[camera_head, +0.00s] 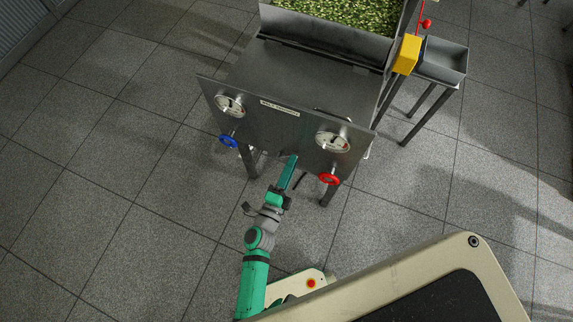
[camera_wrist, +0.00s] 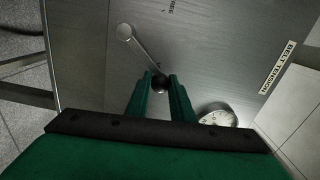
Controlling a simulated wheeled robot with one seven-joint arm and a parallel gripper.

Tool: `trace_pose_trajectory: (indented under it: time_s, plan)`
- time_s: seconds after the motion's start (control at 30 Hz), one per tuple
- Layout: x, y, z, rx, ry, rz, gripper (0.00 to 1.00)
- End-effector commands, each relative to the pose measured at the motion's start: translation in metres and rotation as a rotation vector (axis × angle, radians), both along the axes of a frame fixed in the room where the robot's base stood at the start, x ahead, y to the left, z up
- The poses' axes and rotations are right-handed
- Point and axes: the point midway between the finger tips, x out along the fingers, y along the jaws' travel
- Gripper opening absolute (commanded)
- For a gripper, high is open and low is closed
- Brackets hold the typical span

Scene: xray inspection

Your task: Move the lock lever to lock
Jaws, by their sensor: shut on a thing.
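The lock lever (camera_wrist: 143,52) is a thin metal arm on the grey panel. It runs slantwise from a round pivot (camera_wrist: 124,31) at upper left to a dark ball knob (camera_wrist: 160,84) in the wrist view. My gripper (camera_wrist: 161,77) has its two green fingers on either side of the knob, shut on it. In the head view my gripper (camera_head: 293,159) is at the lower middle of the panel (camera_head: 262,128), between the two gauges. I cannot make out the lever there. Small dark lettering (camera_wrist: 171,8) near the top of the wrist view is unreadable.
A gauge (camera_head: 229,106) with a blue handwheel (camera_head: 228,142) is on the left; another gauge (camera_head: 333,142) with a red handwheel (camera_head: 329,179) is on the right. A yellow box (camera_head: 407,54) stands at the back right. The floor left of the machine is clear.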

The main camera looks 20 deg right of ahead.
Motion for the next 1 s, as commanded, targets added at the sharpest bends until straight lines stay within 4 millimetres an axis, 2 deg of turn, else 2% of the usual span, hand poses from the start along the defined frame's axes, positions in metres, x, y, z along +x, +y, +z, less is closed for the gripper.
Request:
trace_pose_trajectory:
  time_s: [0.27, 0.3, 0.37, 0.4, 0.77, 1.0]
  plan:
    - [-0.001, -0.001, -0.002, 0.004, 0.001, -0.003, 0.00]
    - [-0.001, -0.001, -0.002, 0.004, 0.001, -0.003, 0.23]
    - [-0.001, -0.001, -0.002, 0.004, 0.001, -0.003, 0.38]
    - [-0.001, -0.001, -0.002, 0.003, 0.002, -0.003, 0.40]
    - [-0.004, 0.004, -0.001, 0.003, 0.002, 0.000, 0.40]
    - [-0.031, 0.030, -0.002, 0.004, 0.003, 0.003, 0.40]
